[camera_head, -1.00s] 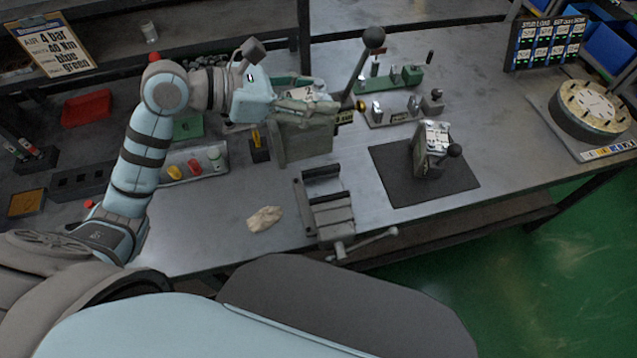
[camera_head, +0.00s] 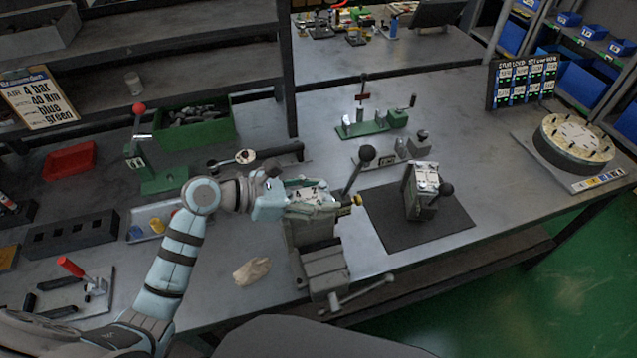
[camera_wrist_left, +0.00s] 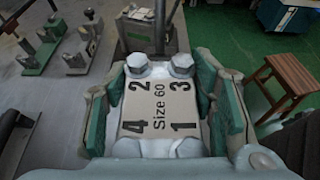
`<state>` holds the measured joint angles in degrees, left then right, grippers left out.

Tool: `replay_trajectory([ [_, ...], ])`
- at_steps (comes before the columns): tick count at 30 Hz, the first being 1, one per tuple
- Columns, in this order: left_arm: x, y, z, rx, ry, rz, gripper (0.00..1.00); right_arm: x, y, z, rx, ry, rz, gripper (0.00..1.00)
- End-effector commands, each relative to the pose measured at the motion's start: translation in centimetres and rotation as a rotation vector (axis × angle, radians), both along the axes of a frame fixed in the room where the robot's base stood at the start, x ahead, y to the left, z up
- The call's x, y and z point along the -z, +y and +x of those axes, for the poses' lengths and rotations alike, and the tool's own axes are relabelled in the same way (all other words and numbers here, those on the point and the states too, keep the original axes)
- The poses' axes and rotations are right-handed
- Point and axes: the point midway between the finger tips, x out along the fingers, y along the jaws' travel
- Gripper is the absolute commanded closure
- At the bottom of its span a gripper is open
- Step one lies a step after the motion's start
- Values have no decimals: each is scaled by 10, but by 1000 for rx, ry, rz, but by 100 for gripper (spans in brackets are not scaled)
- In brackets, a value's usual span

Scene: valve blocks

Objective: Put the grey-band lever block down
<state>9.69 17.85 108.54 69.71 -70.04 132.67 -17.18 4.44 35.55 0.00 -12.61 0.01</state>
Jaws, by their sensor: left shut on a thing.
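My left gripper (camera_head: 318,200) is shut on a grey lever block (camera_head: 310,234), whose lever with a black knob rises at its right. A second lever block (camera_head: 422,192) stands upright on the black mat (camera_head: 400,236). My right gripper is out of view.
A pale rag (camera_head: 252,271) lies left of the vice, whose handle juts right. Green valve stands (camera_head: 370,126) are behind the mat. A round dial plate (camera_head: 575,143) is at the right. Bare bench lies between the mat and dial plate.

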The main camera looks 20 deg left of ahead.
Motion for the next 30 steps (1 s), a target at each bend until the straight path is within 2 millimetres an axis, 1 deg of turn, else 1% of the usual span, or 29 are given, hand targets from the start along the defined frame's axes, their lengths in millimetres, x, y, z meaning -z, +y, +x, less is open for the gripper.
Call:
replay_trajectory([
  [1, 9, -1, 1, -1, -3, -5, 100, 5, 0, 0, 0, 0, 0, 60],
  [4, 21, -1, 0, -1, -4, -5, 100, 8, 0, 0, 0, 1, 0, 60],
  [13, 21, -1, 1, 0, -5, -3, 100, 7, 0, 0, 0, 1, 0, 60],
  [14, 24, 0, 0, -1, 0, 0, 47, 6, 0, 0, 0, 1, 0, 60],
  [15, 24, 0, 0, -1, 0, 0, 41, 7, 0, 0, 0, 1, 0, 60],
  [17, 24, 0, 0, -1, 0, 0, 31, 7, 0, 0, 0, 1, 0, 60],
  [18, 24, 0, 0, -1, 0, 0, 29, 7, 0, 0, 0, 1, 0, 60],
  [27, 23, 0, 0, -1, 0, 0, 29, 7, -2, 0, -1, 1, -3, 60],
  [30, 21, 7, -3, -2, -1, 3, 29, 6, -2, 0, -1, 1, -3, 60],
])
